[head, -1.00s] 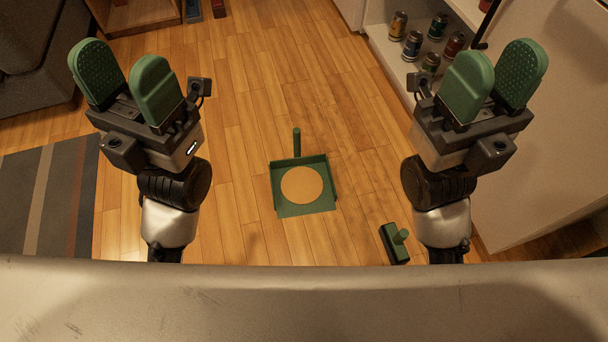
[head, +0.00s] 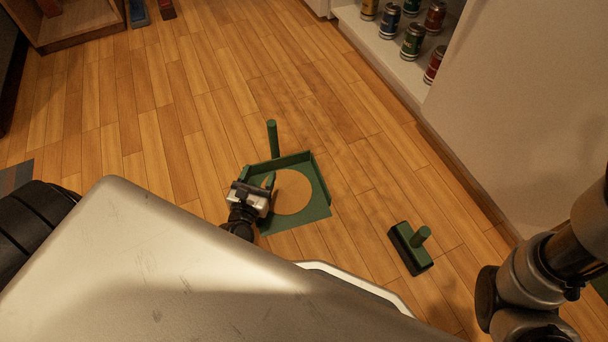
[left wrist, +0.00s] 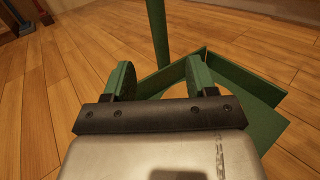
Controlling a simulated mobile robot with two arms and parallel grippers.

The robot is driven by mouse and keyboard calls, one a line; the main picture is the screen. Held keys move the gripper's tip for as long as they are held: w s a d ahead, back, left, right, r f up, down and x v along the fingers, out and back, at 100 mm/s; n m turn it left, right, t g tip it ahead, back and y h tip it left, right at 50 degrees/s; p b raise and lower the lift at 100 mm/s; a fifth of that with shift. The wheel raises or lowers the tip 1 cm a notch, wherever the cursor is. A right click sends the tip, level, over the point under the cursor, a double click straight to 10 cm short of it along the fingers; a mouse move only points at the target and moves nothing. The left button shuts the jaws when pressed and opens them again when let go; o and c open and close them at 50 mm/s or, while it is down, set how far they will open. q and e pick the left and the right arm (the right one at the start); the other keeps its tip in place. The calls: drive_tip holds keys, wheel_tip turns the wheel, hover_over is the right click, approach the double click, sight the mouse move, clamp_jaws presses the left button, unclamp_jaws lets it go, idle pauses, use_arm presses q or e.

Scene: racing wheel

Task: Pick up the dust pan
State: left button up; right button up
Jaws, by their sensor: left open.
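The green dust pan (head: 318,190) lies on the wooden floor with its upright handle (head: 272,139) at its far side. Whether a finger touches the pan cannot be told. My right arm shows at the right edge, its gripper out of clear view.
A green hand brush (head: 411,248) stands on the floor right of the pan. A white shelf with several cans (head: 412,40) is at the upper right, beside a pale panel. A wooden cabinet (head: 80,22) is at the upper left. The floor beyond the pan is clear.

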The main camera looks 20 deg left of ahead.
sight(272, 146)
use_arm(q)
drive_tip(key=shift+n, duration=0.3)
drive_tip(key=w, duration=0.1)
drive_tip(key=w+b, duration=0.1)
drive_tip(key=w, duration=0.1)
drive_tip(key=w+a+f+b, duration=0.1)
drive_tip(key=w, duration=0.1)
drive_tip(key=shift+w, duration=0.25)
drive_tip(key=w+b, duration=0.1)
drive_tip(key=w, duration=0.1)
drive_tip(key=w+a+b, duration=0.1)
drive_tip(key=w, duration=0.1)
drive_tip(key=shift+w+b, duration=0.2)
drive_tip(key=shift+b, duration=0.15)
drive_tip(key=shift+w, duration=0.35)
drive_tip(key=shift+r, duration=0.1)
drive_tip(key=shift+c, duration=0.2)
clamp_jaws()
